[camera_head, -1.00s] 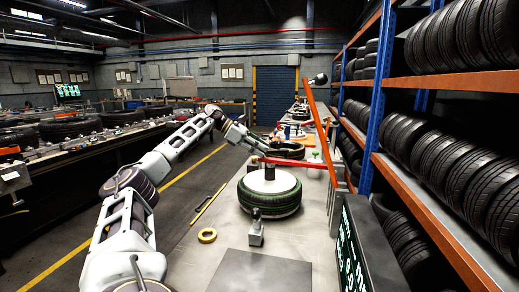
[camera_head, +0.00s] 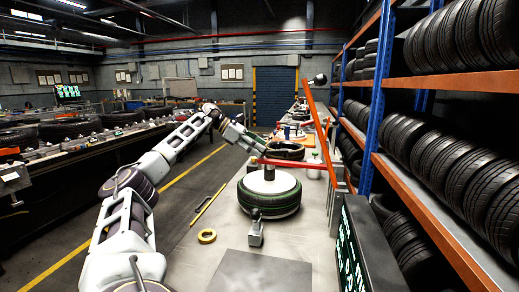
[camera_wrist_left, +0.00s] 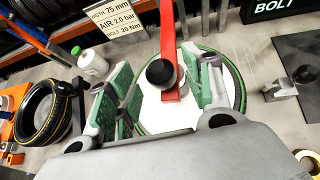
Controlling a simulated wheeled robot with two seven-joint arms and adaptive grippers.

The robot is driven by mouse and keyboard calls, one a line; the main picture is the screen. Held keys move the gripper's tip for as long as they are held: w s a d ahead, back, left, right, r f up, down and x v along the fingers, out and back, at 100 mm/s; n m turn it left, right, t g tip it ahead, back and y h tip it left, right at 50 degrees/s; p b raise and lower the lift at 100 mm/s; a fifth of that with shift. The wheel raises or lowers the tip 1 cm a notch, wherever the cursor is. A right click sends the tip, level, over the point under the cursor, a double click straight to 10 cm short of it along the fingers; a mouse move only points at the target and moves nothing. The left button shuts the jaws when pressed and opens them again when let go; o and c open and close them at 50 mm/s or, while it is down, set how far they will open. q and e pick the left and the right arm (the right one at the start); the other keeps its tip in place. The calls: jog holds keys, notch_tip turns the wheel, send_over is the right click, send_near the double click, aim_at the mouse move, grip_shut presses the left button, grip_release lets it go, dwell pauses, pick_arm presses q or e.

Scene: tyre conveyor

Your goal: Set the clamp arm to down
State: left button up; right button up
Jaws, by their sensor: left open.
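A red clamp arm (camera_head: 295,163) runs roughly level over the tyre (camera_head: 271,200) and its white hub disc on the bench. In the left wrist view the red arm (camera_wrist_left: 168,40) comes down from the top edge and ends over the white disc (camera_wrist_left: 155,115), with a round black knob (camera_wrist_left: 160,73) at that end. My left gripper (camera_head: 256,156) is at the arm's left end, above the tyre. In the left wrist view its green-padded fingers (camera_wrist_left: 165,90) are open, with the knob between them. I cannot tell whether they touch it. My right gripper is out of view.
A slanted red bar (camera_head: 322,130) with a dark knob at its top rises at the bench's right side. Tyre shelves (camera_head: 440,90) stand at the right.

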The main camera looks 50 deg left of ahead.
pick_arm(q)
jog(key=v, duration=1.1)
dwell(0.5)
